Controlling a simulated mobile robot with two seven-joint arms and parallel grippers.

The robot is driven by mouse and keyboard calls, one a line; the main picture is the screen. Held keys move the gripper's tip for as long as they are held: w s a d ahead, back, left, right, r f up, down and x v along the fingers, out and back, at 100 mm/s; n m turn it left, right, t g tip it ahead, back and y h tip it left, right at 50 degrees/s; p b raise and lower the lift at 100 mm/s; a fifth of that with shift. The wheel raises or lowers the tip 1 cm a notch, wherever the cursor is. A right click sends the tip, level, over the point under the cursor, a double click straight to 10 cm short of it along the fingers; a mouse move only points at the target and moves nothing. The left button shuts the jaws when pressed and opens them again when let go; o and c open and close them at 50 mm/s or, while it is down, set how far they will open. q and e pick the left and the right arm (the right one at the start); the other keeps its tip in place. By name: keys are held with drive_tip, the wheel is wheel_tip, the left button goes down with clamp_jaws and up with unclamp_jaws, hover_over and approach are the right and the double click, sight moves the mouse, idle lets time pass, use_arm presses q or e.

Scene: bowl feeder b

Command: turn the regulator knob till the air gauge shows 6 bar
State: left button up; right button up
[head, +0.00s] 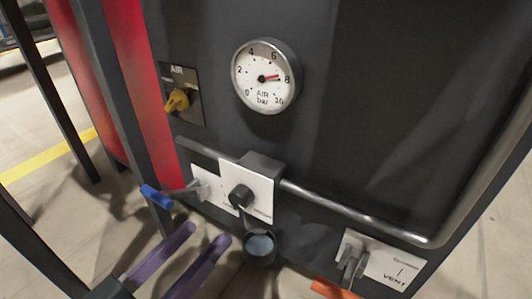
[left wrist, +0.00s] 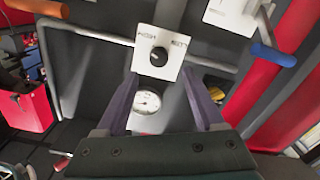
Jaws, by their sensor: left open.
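The regulator knob (head: 240,196) is a black round knob on a white plate on the dark panel. It also shows in the left wrist view (left wrist: 159,56), just beyond the fingertips. The air gauge (head: 265,76) is a white round dial above it; its red needle points close to 8. The gauge also shows small in the left wrist view (left wrist: 147,101), its reading too small to tell. My left gripper (head: 208,233) has purple fingers, open and empty, below and left of the knob in the head view. In the left wrist view my left gripper (left wrist: 160,73) straddles the line to the knob, apart from it.
A metal pipe (head: 340,217) runs along the panel on both sides of the regulator. A blue-handled lever (head: 157,197) sticks out at the left, near my fingers. A yellow AIR switch (head: 177,101) is higher up. The VENT lever (head: 350,265) is at the lower right.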

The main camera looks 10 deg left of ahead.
sight(236, 203)
use_arm(q)
drive_tip(key=b+x, duration=0.2)
drive_tip(key=x, duration=0.4)
drive_tip(key=shift+w+d+f, duration=0.1)
drive_tip(key=shift+d, duration=0.05)
drive_tip(key=shift+w, duration=0.35)
drive_tip(key=shift+c, duration=0.3)
clamp_jaws()
